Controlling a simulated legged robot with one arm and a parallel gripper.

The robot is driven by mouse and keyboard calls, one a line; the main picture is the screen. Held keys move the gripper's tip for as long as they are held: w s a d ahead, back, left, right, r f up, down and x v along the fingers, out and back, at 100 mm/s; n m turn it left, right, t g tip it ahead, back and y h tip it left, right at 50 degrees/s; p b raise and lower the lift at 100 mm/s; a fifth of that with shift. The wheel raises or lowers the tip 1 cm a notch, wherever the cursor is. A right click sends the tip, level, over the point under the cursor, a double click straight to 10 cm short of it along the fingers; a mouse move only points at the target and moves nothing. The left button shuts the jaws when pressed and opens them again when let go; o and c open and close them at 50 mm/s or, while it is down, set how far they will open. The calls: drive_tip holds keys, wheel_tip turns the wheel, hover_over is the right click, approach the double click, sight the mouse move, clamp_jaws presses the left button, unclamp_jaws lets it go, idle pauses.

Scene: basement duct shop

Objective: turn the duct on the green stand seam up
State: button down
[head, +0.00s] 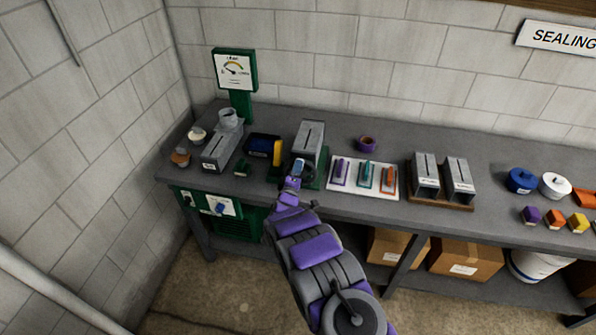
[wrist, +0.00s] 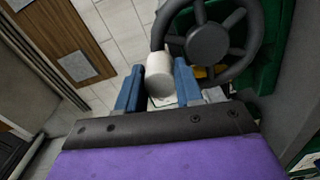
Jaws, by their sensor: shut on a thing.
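The grey duct (head: 311,136) sits on the green stand (head: 322,176) near the middle of the bench in the head view. A dark line runs along its visible upper face; I cannot tell if this is the seam. My gripper (head: 297,166) is at the stand's front left. In the wrist view my gripper (wrist: 160,86) has its blue fingers on either side of a pale round knob (wrist: 159,72), shut on it. The knob stands on the rim of a dark handwheel (wrist: 208,42). Green stand parts (wrist: 272,45) show behind the wheel.
A blue and yellow device (head: 264,147) stands just left of the stand. A white tray (head: 348,193) with purple, teal and orange tools lies to the right. Two grey ducts (head: 426,172) stand on a wooden base farther right. A green gauge (head: 235,70) rises at the back left.

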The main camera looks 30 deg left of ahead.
drive_tip(key=shift+s+a+f, duration=0.15)
drive_tip(key=c, duration=1.1)
unclamp_jaws()
drive_tip(key=o, duration=0.4)
drive_tip(key=shift+a+f, duration=0.1)
drive_tip(key=shift+a, duration=0.05)
drive_tip(key=shift+c, duration=0.2)
drive_tip(key=shift+d, duration=0.2)
drive_tip(key=v, duration=1.7)
drive_tip(key=shift+a, duration=0.25)
drive_tip(key=shift+s+f, duration=0.1)
